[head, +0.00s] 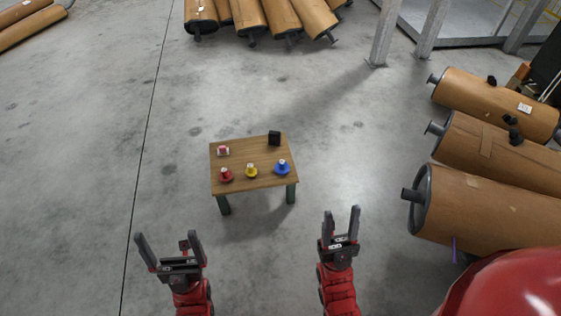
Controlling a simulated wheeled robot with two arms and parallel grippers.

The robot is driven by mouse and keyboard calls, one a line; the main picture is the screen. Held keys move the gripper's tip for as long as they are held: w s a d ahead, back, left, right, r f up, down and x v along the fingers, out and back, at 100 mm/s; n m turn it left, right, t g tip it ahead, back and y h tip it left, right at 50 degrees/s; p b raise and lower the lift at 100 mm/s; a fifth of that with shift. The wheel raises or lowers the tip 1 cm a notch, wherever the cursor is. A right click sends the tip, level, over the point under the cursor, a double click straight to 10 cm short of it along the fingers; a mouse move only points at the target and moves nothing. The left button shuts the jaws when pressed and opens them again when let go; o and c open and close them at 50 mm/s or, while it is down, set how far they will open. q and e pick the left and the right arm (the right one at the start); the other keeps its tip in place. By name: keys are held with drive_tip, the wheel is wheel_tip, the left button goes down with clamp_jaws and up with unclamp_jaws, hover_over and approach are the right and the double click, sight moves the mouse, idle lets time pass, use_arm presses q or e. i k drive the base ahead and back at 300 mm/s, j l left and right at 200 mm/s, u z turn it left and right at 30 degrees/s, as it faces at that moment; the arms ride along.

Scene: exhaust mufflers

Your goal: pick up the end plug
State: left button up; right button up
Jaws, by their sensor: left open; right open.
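A small wooden table (240,187) stands ahead on the floor. Along its near side sit three plug-like pieces with flared bases and pale tops: a red plug (226,175), a yellow plug (251,170) and a blue plug (282,168). I cannot tell which of them is the end plug. My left gripper (167,239) is open and empty, in front of the table and to its left. My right gripper (341,213) is open and empty, in front of the table and to its right. Both are apart from the table and the plugs.
A black box (274,138) and a small red-and-white item (223,151) sit at the table's back. Large brown wrapped mufflers (490,210) lie at the right, and more (262,15) lie at the back. The floor around the table is clear.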

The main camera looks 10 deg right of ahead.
sight(279, 167)
drive_tip(key=z, duration=3.7)
drive_tip(key=u, duration=3.35)
drive_tip(key=i+l, duration=0.25)
drive_tip(key=i, duration=0.15)
drive_tip(key=i+l+z, duration=0.1)
drive_tip(key=i+l, duration=0.2)
drive_tip(key=i, duration=0.15)
